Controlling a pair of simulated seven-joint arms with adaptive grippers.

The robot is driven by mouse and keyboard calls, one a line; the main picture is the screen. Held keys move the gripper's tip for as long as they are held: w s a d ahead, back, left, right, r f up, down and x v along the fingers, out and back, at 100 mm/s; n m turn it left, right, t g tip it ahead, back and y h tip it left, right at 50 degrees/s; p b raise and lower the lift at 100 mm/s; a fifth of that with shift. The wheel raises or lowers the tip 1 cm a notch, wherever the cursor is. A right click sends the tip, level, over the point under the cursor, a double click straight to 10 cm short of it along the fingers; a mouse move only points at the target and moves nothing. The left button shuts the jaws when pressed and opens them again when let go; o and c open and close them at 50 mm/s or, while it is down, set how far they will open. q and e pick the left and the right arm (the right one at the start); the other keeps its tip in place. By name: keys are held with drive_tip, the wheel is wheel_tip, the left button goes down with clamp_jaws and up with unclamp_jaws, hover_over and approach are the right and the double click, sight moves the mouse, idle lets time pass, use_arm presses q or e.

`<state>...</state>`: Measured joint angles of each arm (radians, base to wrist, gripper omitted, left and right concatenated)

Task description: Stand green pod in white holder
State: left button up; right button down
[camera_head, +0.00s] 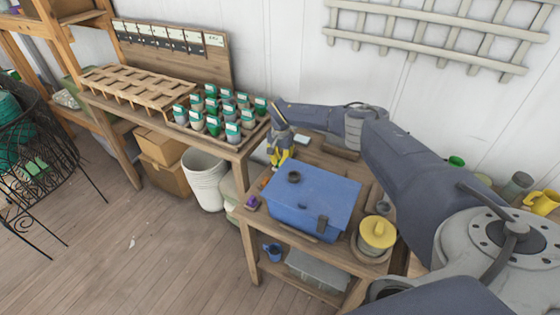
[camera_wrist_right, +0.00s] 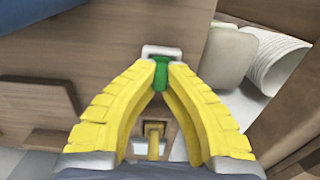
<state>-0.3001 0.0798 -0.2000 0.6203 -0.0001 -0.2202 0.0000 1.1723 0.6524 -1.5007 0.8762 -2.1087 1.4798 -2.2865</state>
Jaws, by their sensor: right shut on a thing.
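My right gripper (camera_head: 280,158) reaches over the wooden table near its back left corner, just behind the blue box. In the right wrist view its yellow fingers (camera_wrist_right: 160,68) are closed at the tips on a green pod (camera_wrist_right: 161,77). The white holder (camera_wrist_right: 162,51) shows as a small pale frame at the pod's far end, over the wooden surface. I cannot tell how deep the pod sits in it or whether they touch. In the head view, the pod is too small to make out at the fingertips. My left gripper is not in view.
A blue box (camera_head: 312,200) fills much of the table, with a yellow-lidded pot (camera_head: 377,235) at its right. A purple item (camera_head: 252,202) lies near the left edge. Several green-and-white cups stand on the left bench (camera_head: 243,152). A white bucket (camera_head: 204,180) stands on the floor.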

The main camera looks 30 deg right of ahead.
sight(280, 160)
drive_tip(key=c, duration=1.5)
unclamp_jaws()
drive_tip(key=shift+c, duration=0.3)
drive_tip(key=shift+d+r, duration=0.1)
drive_tip(key=shift+r, duration=4.4)
